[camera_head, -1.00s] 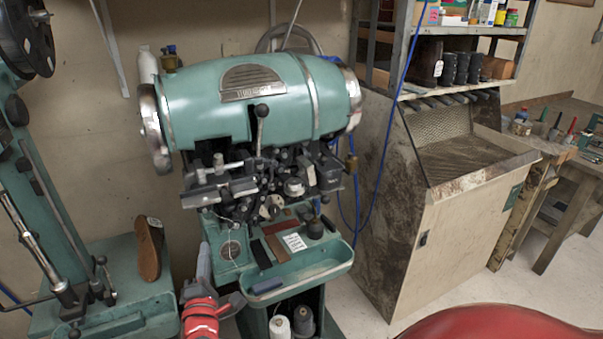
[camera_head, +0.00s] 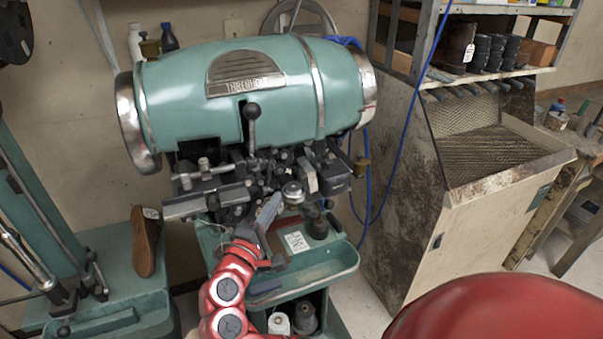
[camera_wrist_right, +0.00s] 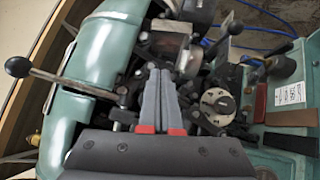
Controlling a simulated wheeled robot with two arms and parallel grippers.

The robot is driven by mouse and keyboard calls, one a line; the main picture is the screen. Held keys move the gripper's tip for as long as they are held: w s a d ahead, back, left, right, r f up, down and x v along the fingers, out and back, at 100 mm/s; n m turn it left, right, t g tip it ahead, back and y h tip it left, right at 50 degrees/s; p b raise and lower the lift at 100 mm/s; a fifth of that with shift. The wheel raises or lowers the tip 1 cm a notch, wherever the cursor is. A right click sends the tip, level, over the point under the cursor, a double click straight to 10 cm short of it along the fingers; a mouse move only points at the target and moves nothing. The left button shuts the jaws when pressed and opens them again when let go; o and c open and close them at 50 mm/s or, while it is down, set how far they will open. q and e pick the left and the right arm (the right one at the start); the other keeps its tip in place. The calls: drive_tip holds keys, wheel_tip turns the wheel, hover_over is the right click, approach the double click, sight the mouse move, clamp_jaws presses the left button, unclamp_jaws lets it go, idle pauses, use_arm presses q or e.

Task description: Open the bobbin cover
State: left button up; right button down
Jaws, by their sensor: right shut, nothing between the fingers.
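The stitching machine's teal barrel-shaped housing (camera_head: 285,75) fills the upper middle of the head view, with a black-knobbed lever (camera_head: 252,115) on its front. A dark metal mechanism (camera_head: 330,170) sits below it. I cannot tell for sure which part is the bobbin cover. My right gripper (camera_head: 270,207) is in front of the lower mechanism, its grey fingers pointing up. In the right wrist view the fingers (camera_wrist_right: 160,80) are closed together and empty, left of a round metal dial (camera_wrist_right: 217,106). Whether they touch anything is unclear. My left gripper is not in view.
A teal tray (camera_head: 320,280) sticks out below the mechanism. A labelled card (camera_head: 296,241) lies behind it. Another teal machine base (camera_head: 110,310) with a brown sole (camera_head: 145,243) stands left. A wooden cabinet (camera_head: 470,235) stands right, and blue cables hang between.

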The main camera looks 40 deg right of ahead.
sight(312, 173)
drive_tip(key=p+x, duration=0.2)
drive_tip(key=x, duration=0.4)
drive_tip(key=shift+d, duration=0.4)
drive_tip(key=d, duration=0.1)
drive_tip(key=p, duration=0.1)
drive_tip(key=s+d+p, duration=0.1)
drive_tip(key=shift+d+r, duration=0.3)
drive_tip(key=shift+d, duration=0.25)
drive_tip(key=shift+d+f, duration=0.1)
drive_tip(key=shift+d, duration=0.05)
drive_tip(key=shift+w, duration=0.1)
